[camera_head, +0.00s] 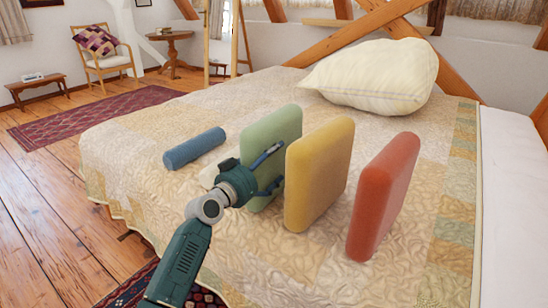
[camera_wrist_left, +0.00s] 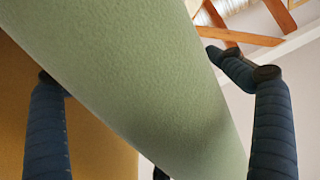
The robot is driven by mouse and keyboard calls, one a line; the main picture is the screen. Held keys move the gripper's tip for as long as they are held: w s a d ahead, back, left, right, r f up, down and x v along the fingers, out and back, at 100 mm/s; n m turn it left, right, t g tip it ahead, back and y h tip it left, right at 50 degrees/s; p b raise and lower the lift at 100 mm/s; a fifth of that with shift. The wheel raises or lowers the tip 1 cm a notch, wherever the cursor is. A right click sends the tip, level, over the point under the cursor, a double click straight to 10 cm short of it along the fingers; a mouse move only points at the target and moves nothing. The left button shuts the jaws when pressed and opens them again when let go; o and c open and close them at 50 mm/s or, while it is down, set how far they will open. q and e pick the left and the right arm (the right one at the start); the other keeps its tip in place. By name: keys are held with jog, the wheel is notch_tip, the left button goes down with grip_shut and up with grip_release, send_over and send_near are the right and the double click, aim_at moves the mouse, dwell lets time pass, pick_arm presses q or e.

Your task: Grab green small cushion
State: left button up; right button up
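The green small cushion (camera_head: 272,138) stands upright on the bed, left of the yellow cushion (camera_head: 318,175). My left gripper (camera_head: 276,167) is at its near edge, with its fingers spread. In the left wrist view the green cushion (camera_wrist_left: 140,70) runs diagonally between the two fingers (camera_wrist_left: 150,70). One finger is on the side toward the yellow cushion (camera_wrist_left: 15,110), its tip hidden behind the green one. The other finger's tip overlaps or nears the opposite edge; contact cannot be told. My right gripper is not in view.
A red cushion (camera_head: 384,195) stands right of the yellow one. A blue roll (camera_head: 194,148) lies left of the green cushion. A cream pillow (camera_head: 373,77) lies at the back of the quilted bed (camera_head: 130,150). The quilt's left part is clear.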

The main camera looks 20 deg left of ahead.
pick_arm(q)
jog(key=c, duration=0.7)
jog(key=shift+r, duration=0.1)
jog(key=shift+r, duration=0.1)
